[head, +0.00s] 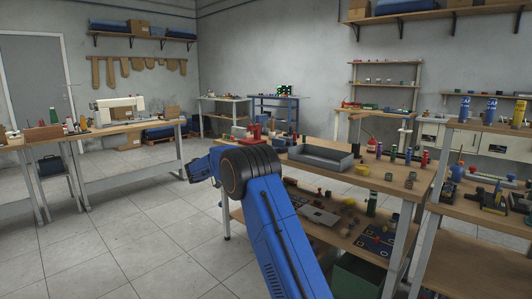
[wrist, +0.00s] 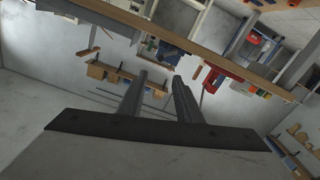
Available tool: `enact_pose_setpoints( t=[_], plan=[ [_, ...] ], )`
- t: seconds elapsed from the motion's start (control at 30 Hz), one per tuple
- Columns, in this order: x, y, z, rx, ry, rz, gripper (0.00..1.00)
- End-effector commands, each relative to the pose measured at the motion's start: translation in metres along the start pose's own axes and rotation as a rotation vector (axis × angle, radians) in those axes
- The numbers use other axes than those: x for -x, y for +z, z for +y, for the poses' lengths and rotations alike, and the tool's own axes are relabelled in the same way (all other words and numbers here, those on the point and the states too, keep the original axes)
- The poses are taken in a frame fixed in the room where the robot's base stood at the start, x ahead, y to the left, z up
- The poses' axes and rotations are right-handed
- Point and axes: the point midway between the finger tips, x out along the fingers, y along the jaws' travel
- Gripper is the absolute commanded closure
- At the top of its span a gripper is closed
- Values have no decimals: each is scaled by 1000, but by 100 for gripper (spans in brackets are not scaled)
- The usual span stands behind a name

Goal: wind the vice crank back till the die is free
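I cannot make out the crank or the die. In the tilted wrist view, red things (wrist: 217,80) lie beyond the fingers, not clearly identifiable.
A grey open tray (head: 318,157) and several coloured bottles and small parts stand on the bench. A lower shelf (head: 325,222) holds more loose items. Another bench with a white sewing machine (head: 118,110) stands at the left. The tiled floor (head: 120,235) between is clear.

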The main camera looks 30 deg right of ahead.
Motion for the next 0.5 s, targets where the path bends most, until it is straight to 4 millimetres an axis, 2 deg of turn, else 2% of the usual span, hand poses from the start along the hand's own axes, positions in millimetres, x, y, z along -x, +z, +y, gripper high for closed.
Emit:
enact_pose_setpoints(
  t=[0.17, 0.5],
  plan=[
    [-10, 0, -3, -5, 0, 6, 68],
    [-65, 0, -2, -4, 2, 5, 68]
  ],
)
